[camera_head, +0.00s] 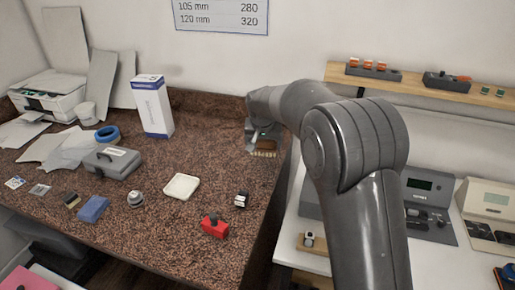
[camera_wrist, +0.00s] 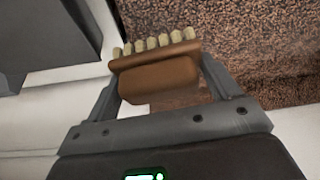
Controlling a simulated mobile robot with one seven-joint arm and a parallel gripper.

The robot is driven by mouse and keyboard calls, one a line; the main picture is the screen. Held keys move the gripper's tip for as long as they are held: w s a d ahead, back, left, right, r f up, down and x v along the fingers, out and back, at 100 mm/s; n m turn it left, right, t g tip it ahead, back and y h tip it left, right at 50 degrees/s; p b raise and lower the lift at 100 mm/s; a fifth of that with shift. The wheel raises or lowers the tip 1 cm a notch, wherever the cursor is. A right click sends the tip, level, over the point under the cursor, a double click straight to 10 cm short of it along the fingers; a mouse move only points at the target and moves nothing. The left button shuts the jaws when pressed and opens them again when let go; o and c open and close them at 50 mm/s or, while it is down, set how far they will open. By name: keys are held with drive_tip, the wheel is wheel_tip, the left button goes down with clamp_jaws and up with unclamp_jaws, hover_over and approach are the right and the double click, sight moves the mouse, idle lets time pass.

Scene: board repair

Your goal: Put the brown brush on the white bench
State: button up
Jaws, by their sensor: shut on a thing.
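The brown brush (camera_wrist: 158,80) with pale bristle tufts is between the fingers of my gripper (camera_wrist: 160,88) in the wrist view. The gripper is shut on it. In the head view the brush (camera_head: 265,147) shows below my gripper (camera_head: 262,140), over the right part of the brown granite counter (camera_head: 190,222). I cannot tell whether it touches the counter. The white bench (camera_head: 463,262) is at the right, partly hidden behind my arm. A pale strip at the left of the wrist view may be its edge.
A white and blue box (camera_head: 153,108) stands left of my gripper. A white dish (camera_head: 181,187), a red block (camera_head: 214,226) and a grey case (camera_head: 112,162) lie on the counter. Grey instruments (camera_head: 428,205) stand on the bench under a wooden shelf (camera_head: 425,90).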

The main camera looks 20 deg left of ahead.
drive_tip(key=shift+d+r, duration=0.3)
drive_tip(key=shift+d, duration=0.15)
drive_tip(key=shift+w+d, duration=0.1)
drive_tip(key=shift+d, duration=0.05)
